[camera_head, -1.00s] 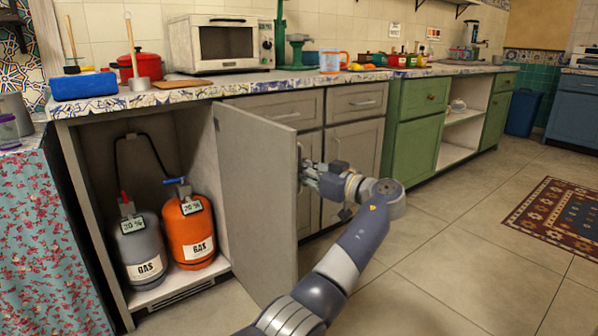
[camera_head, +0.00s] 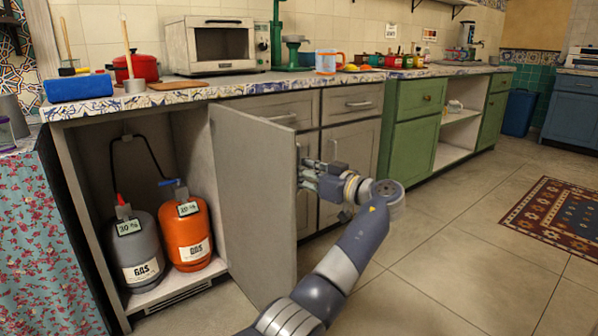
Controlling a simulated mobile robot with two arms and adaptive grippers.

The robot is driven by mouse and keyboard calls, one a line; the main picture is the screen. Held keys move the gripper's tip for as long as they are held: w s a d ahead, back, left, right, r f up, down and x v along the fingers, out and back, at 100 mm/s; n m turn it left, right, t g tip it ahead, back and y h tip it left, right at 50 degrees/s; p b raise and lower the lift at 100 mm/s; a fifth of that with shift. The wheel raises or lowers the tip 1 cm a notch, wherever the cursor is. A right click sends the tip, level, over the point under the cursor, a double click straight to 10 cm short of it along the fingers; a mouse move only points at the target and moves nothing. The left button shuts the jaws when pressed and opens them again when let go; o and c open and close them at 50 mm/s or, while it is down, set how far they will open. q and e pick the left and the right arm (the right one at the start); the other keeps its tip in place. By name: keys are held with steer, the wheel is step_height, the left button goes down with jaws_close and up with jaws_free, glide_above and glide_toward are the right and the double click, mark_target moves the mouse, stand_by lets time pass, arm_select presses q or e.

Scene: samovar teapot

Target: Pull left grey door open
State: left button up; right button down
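The left grey door (camera_head: 250,205) stands swung far out from the cabinet, its plain inner face toward me. Its hinge side is at the cabinet post on the left and its free edge on the right. My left gripper (camera_head: 306,177) is at the outer side of the door, close to the free edge where the handle is. The door edge hides its fingertips, so I cannot tell whether they grip the handle. My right gripper is not in view.
The open compartment holds a grey gas bottle (camera_head: 138,250) and an orange gas bottle (camera_head: 188,236). Closed grey doors (camera_head: 350,160) and green cabinets (camera_head: 416,155) stand to the right. The tiled floor (camera_head: 440,270) in front is clear, with a rug (camera_head: 560,215) farther right.

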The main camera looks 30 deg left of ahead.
arm_select(q)
steer(key=s+d, duration=0.2)
steer(key=d, duration=0.9)
steer(key=shift+s+d, duration=0.15)
steer(key=shift+d, duration=0.25)
